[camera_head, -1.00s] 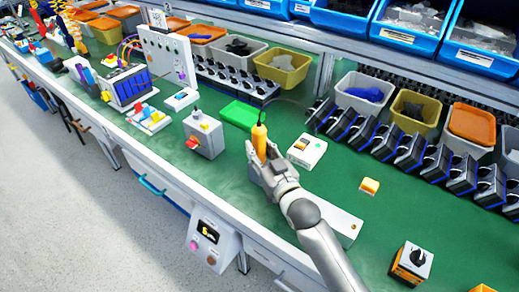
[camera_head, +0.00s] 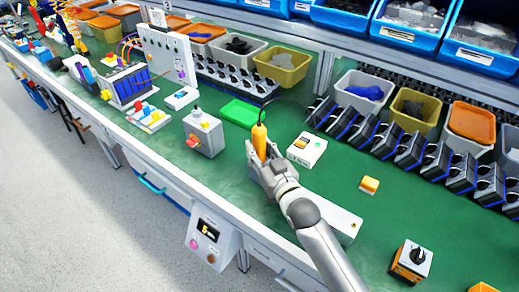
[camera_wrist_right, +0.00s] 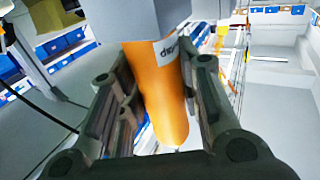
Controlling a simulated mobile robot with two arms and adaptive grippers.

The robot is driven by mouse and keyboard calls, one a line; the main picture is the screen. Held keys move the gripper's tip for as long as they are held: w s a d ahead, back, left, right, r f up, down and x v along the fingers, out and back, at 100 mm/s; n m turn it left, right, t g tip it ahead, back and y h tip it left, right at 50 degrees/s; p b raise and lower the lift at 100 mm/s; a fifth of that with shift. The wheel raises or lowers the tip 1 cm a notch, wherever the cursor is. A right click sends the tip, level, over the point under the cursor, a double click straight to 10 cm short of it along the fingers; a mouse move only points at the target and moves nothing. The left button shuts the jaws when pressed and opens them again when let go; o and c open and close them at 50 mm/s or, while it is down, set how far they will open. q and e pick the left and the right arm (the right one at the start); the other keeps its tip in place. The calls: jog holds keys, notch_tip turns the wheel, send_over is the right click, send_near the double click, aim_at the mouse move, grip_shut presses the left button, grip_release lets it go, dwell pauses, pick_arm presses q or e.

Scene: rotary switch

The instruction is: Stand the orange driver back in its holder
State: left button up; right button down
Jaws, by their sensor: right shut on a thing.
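The orange driver (camera_head: 259,138) stands upright in my right gripper (camera_head: 262,163) in the head view, above the green mat near the front of the bench. My right gripper is shut on it. In the right wrist view the driver's orange body (camera_wrist_right: 160,90) runs between the two dark fingers of the gripper (camera_wrist_right: 160,100), with a white label on its side. A thin dark cord leaves the driver's top in the head view. The driver's lower end is hidden by the gripper. I cannot make out for certain which thing is the holder. My left gripper is not in view.
A grey box with a red switch (camera_head: 203,134) stands left of the driver. A green tray (camera_head: 240,113) lies behind, and a white box with an orange rocker (camera_head: 306,150) is close on the right. A pale box (camera_head: 340,222) lies beside my arm.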

jog(key=c, duration=1)
grip_release()
jog(key=shift+o, duration=0.2)
jog(key=shift+f, duration=0.2)
jog(key=v, duration=1.2)
jog(key=shift+r, duration=0.1)
